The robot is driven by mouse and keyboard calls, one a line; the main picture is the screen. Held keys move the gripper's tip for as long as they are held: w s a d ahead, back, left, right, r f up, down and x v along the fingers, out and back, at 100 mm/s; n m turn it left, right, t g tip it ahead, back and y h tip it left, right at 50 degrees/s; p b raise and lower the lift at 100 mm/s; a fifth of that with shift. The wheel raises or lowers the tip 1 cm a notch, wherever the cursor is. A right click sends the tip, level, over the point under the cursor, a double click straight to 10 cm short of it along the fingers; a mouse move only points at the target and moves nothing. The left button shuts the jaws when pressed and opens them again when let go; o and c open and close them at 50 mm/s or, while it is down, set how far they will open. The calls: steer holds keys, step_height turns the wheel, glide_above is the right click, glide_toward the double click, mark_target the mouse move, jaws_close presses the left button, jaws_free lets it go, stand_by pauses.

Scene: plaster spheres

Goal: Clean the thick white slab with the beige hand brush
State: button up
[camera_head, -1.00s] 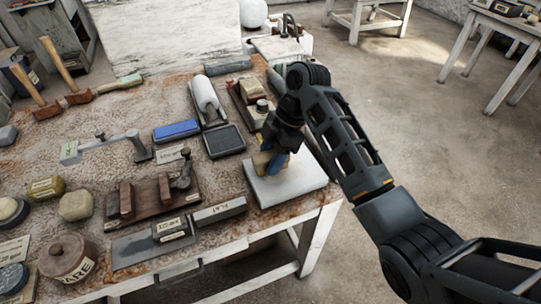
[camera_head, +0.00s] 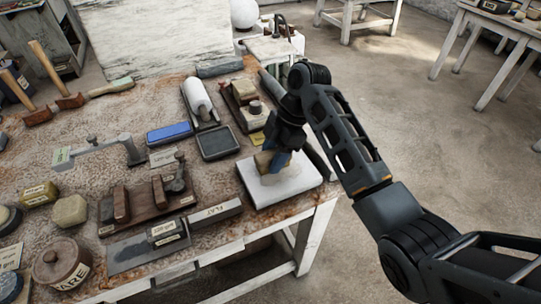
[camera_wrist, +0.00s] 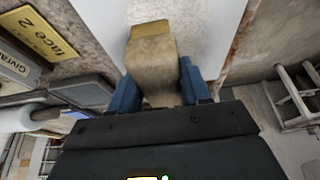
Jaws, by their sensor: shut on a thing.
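The thick white slab (camera_head: 293,185) lies flat at the right front corner of the worktable, and its pale top also fills the upper part of the wrist view (camera_wrist: 200,30). My gripper (camera_head: 276,162) is above the slab, with its blue fingers shut on the beige hand brush (camera_head: 264,160). In the wrist view the brush (camera_wrist: 152,58) sits between the two fingers and reaches out over the slab. The underside of the brush is hidden, so I cannot tell whether it touches the slab.
A dark tray (camera_head: 217,143), a blue block (camera_head: 170,133) and a white roller (camera_head: 198,98) lie behind and left of the slab. A wooden rack (camera_head: 147,203) and a long grey bar (camera_head: 215,212) are to its left. The table edge is close on the right.

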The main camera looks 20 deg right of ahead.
mark_target(257, 159)
steer(key=shift+a, duration=2.2)
steer(key=shift+d, duration=0.15)
steer(key=shift+d, duration=2.05)
steer(key=shift+a, duration=2.2)
